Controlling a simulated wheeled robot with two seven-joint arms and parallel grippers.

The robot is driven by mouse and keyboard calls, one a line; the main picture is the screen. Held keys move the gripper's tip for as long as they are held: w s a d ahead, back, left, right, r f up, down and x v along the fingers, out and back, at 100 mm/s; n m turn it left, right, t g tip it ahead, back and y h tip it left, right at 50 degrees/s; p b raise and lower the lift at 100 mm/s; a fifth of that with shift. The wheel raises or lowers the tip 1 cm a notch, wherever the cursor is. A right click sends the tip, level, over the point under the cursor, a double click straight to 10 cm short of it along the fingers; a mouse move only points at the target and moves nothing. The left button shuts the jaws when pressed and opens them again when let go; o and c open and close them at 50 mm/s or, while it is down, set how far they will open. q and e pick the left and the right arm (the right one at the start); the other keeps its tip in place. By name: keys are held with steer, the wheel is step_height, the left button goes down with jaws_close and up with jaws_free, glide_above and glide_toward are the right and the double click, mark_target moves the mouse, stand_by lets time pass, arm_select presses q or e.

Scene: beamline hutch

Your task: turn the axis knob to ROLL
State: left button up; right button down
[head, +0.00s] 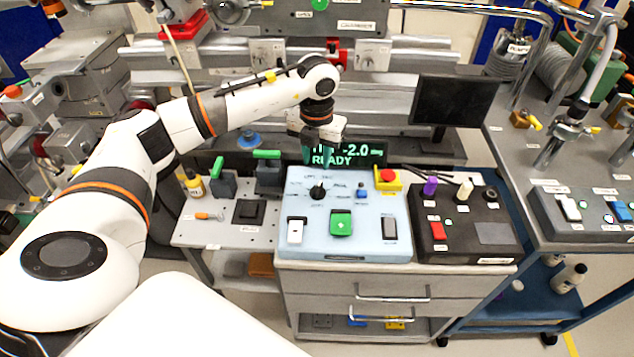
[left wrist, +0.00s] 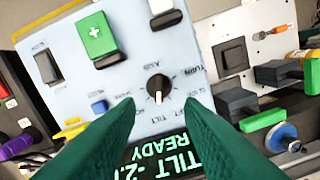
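The axis knob (head: 317,191) is a small black dial on the light blue control panel (head: 372,222). In the left wrist view the knob (left wrist: 158,88) has a white pointer mark facing the display side, toward a label that seems to read TILT. The ROLL label is not clearly readable. The display (head: 350,153) shows TILT, about -2.0, and READY. My left gripper (head: 322,160) is above the panel's back edge, its green fingers apart with nothing between them. In the left wrist view the open fingertips (left wrist: 159,108) lie either side of the knob's near edge, not gripping it. My right gripper is out of view.
The panel also holds a green button (head: 341,224), a white switch (head: 296,230), a blue toggle (head: 362,191) and a red emergency button (head: 387,176) on yellow. A black control box (head: 455,252) stands at right, a perforated plate (head: 207,232) with clamps at left.

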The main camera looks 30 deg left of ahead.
mark_target(317, 188)
arm_select(q)
step_height(317, 188, down, 10)
steer(key=shift+r+p, duration=0.2)
steer(key=shift+p, duration=0.65)
steer(key=shift+c, duration=0.2)
jaws_close()
